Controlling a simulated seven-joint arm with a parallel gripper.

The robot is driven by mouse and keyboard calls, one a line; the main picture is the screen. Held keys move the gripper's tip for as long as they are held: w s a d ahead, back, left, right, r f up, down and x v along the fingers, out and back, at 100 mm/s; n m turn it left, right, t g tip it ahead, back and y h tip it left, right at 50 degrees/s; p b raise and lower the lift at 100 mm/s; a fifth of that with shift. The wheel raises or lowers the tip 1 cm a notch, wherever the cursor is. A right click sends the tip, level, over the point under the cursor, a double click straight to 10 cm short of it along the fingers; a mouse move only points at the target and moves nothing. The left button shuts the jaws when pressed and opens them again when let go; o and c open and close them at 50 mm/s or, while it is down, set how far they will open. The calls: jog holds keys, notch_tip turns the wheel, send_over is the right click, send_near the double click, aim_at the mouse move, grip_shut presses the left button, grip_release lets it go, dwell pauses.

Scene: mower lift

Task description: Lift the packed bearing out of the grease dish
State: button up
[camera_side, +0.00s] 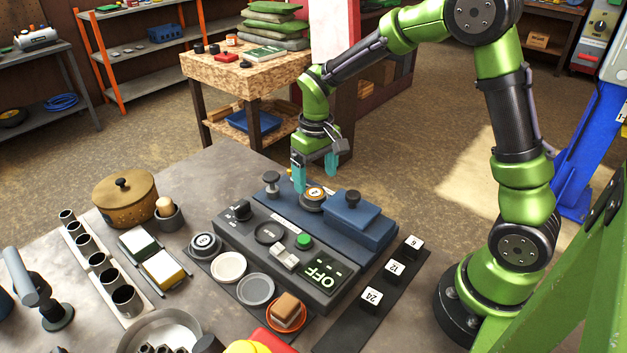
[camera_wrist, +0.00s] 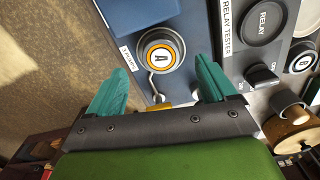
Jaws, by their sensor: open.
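I cannot identify a bearing or a grease dish for certain. My gripper (camera_side: 315,181) is open, its teal fingers pointing down over the blue unit at the back of the relay tester. Just below is a round grey piece with an orange ring and the letter A (camera_side: 314,194). In the wrist view the A piece (camera_wrist: 161,54) lies just beyond and between the open fingertips (camera_wrist: 163,65), and nothing is held. An orange-red dish (camera_side: 272,324) at the front holds a brown block (camera_side: 287,307); its contents below the block are hidden.
The relay tester (camera_side: 315,287) reads OFF. A blue lidded block (camera_side: 352,222) and a knobbed post (camera_side: 271,184) flank the A piece. A round piece marked B (camera_side: 205,243), a white disc (camera_side: 228,266) and a grey disc (camera_side: 255,289) sit in front. A brown pot (camera_side: 125,203) stands left.

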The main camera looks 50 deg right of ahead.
aim_at(315, 192)
notch_tip(315, 192, down, 4)
jog(key=shift+w+f, duration=0.1)
jog(key=shift+f, duration=0.1)
jog(key=shift+c, duration=0.4)
jog(key=c, duration=1.2)
